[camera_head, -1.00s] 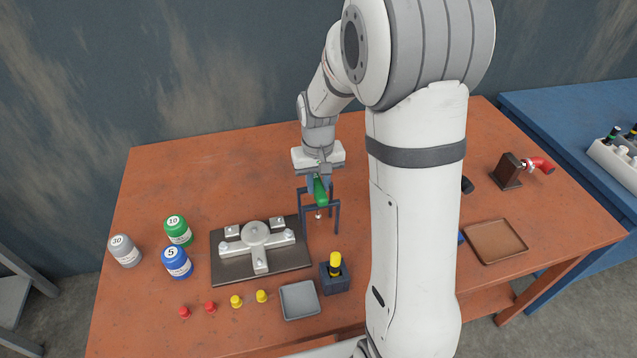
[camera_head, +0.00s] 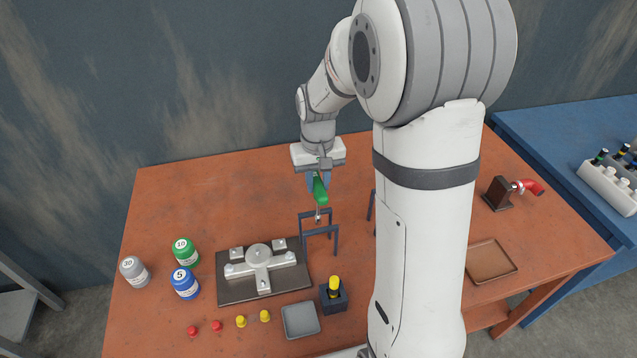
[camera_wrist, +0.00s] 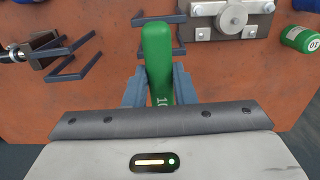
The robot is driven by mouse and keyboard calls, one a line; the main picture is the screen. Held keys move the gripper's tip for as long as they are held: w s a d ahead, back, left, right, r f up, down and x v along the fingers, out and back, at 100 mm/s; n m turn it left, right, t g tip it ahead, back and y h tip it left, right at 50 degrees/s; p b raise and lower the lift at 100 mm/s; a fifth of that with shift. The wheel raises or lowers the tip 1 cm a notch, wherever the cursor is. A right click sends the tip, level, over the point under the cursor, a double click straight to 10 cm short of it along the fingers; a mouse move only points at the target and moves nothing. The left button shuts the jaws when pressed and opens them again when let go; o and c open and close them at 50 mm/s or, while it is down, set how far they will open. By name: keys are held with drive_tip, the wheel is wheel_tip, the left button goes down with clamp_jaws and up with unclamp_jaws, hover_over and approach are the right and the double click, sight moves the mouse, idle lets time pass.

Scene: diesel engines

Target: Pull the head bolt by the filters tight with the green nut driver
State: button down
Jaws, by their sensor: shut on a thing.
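My gripper (camera_head: 319,183) is shut on the green nut driver (camera_head: 321,194). The driver hangs with its shaft down, its tip at or just above a dark blue wire stand (camera_head: 333,234); I cannot tell the exact gap. In the wrist view, the driver's green handle (camera_wrist: 157,50) stands between my jaws (camera_wrist: 159,88), with part of a number showing. The silver engine head (camera_head: 259,260), with several bolts on a dark plate, lies left of the stand. Numbered canisters in grey (camera_head: 134,271), green (camera_head: 186,252) and blue (camera_head: 184,284), possibly the filters, stand left of it.
Red and yellow caps (camera_head: 241,321), a grey tray (camera_head: 301,321) and a dark block holding a yellow-topped tool (camera_head: 333,294) line the front. A second stand is partly behind my arm. A brown tray (camera_head: 491,262) lies right. The back left table is clear.

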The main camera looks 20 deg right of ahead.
sight(318, 183)
drive_tip(key=shift+r+p, duration=1.35)
drive_tip(key=shift+r, duration=1.1)
